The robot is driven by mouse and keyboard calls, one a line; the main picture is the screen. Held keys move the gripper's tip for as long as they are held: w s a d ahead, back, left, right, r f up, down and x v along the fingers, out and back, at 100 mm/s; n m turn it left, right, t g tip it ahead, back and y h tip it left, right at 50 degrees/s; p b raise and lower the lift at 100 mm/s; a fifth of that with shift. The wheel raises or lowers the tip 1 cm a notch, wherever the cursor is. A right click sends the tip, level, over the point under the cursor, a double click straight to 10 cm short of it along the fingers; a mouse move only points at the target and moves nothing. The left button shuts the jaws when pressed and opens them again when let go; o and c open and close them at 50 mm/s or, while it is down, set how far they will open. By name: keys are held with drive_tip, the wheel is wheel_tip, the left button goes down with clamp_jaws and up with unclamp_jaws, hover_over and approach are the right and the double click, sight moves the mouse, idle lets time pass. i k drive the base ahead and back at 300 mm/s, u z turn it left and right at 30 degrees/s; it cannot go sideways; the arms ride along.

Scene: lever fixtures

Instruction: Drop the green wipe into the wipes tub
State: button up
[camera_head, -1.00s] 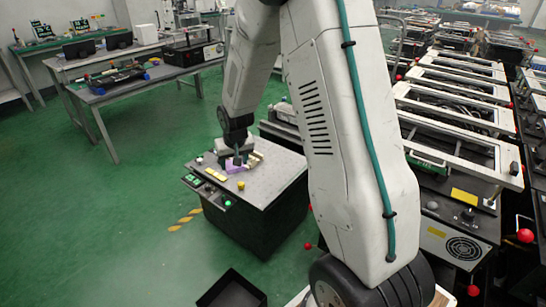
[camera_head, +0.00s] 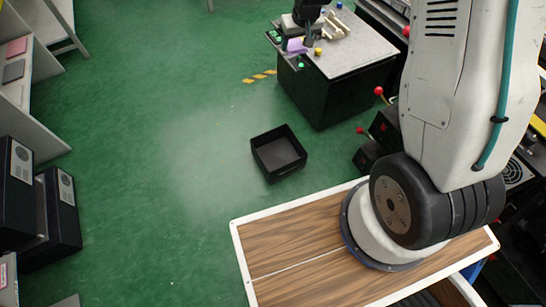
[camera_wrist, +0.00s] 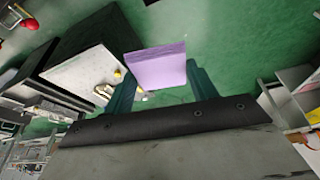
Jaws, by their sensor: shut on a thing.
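My gripper (camera_wrist: 160,82) is shut on a flat, purple, block-like thing (camera_wrist: 155,68) that stands out between its two dark fingers in the wrist view. In the head view the purple thing (camera_head: 295,46) shows below my wrist, over or near the left edge of the grey-topped cabinet; its height above the top is hard to tell. No green wipe can be made out in either view. A black open box (camera_head: 278,153) stands on the floor, apart from the gripper, and looks empty; it may be the wipes tub.
The grey-topped cabinet (camera_head: 352,58) carries a yellow knob (camera_head: 318,51) and pale lever pieces (camera_head: 335,25). A wood-topped surface (camera_head: 300,258) lies in front, beneath my arm's base. Black cases (camera_head: 62,208) stand at the left. The green floor between is clear.

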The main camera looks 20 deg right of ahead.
sight(282, 156)
drive_tip(key=u, duration=1.75)
drive_tip(key=i, duration=1.9)
drive_tip(key=z, duration=2.2)
